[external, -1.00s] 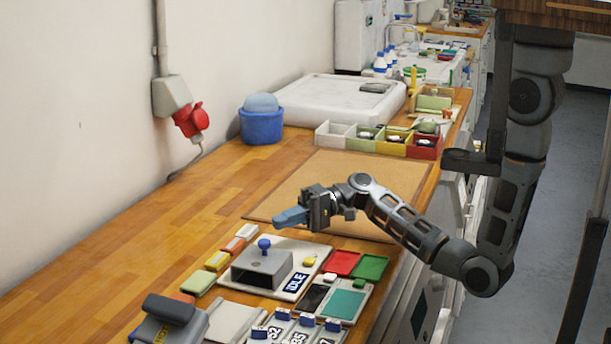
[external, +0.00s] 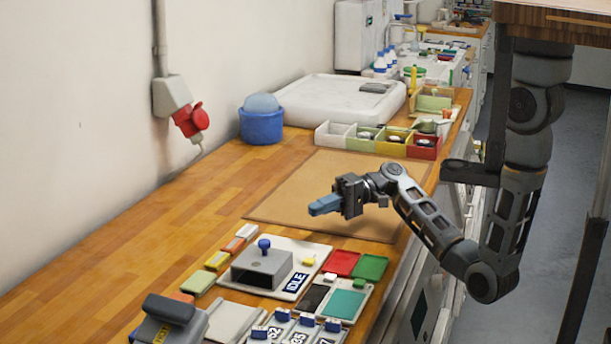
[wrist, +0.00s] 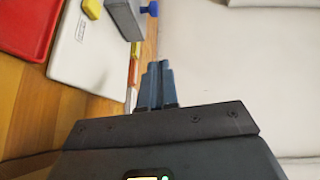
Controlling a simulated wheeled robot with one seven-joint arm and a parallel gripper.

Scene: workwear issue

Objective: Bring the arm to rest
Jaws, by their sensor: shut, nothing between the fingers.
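My gripper (external: 318,207) is in the air over the near part of the tan mat (external: 290,195) in the external view. Its blue-grey fingers point left and lie together with nothing between them. In the wrist view the fingers (wrist: 157,85) also show side by side, shut and empty. My arm reaches in from the right side, bent at the elbow beside the bench edge. No object touches the fingers.
In front of the mat stand a grey box with a blue knob (external: 263,262) on a white plate, red (external: 342,263) and green (external: 370,267) pads, and several tags. A row of coloured bins (external: 378,140) and a blue tub (external: 262,126) stand behind. The wood at left is clear.

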